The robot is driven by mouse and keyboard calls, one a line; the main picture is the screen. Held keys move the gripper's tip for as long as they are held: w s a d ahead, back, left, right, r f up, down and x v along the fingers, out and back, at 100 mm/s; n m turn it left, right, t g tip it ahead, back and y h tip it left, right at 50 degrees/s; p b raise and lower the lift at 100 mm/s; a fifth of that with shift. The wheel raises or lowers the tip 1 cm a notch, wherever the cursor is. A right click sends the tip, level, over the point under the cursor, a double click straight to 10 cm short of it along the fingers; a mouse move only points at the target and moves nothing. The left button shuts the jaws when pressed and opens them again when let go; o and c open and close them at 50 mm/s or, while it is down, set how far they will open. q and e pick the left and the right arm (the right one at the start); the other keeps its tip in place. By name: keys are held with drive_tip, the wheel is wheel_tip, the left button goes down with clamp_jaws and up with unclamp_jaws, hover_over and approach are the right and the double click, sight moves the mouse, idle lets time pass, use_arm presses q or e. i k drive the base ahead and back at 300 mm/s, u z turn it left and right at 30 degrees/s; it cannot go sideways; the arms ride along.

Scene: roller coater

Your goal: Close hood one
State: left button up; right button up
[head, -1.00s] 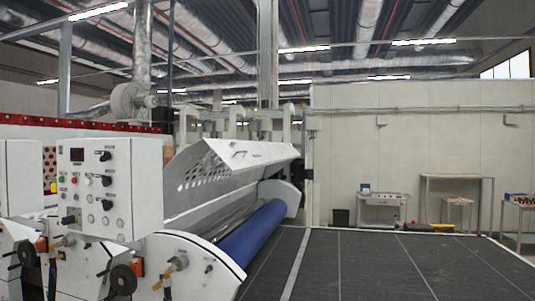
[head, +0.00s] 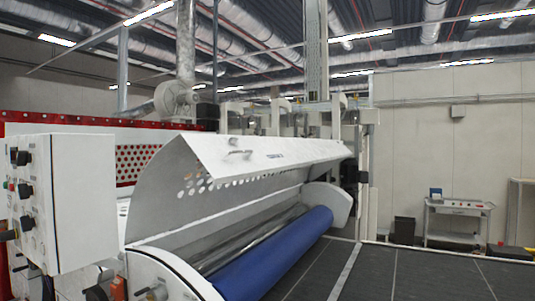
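The hood (head: 262,154) of the roller coater is a long white metal cover with a row of round holes. It stands raised and tilted above the rollers, with a small handle on its front face at the left. Below it are a shiny metal roller and a blue roller (head: 275,259), both exposed. I cannot tell from any readable label whether this is hood one. Neither of my grippers shows in the head view.
A white control box (head: 85,200) with knobs stands at the left, close to me. A dark conveyor bed (head: 420,278) lies at the lower right. A small white cart (head: 456,222) and a black bin (head: 403,231) stand by the back wall.

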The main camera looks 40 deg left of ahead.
sight(155, 208)
drive_tip(key=i, duration=0.3)
drive_tip(key=u, duration=0.75)
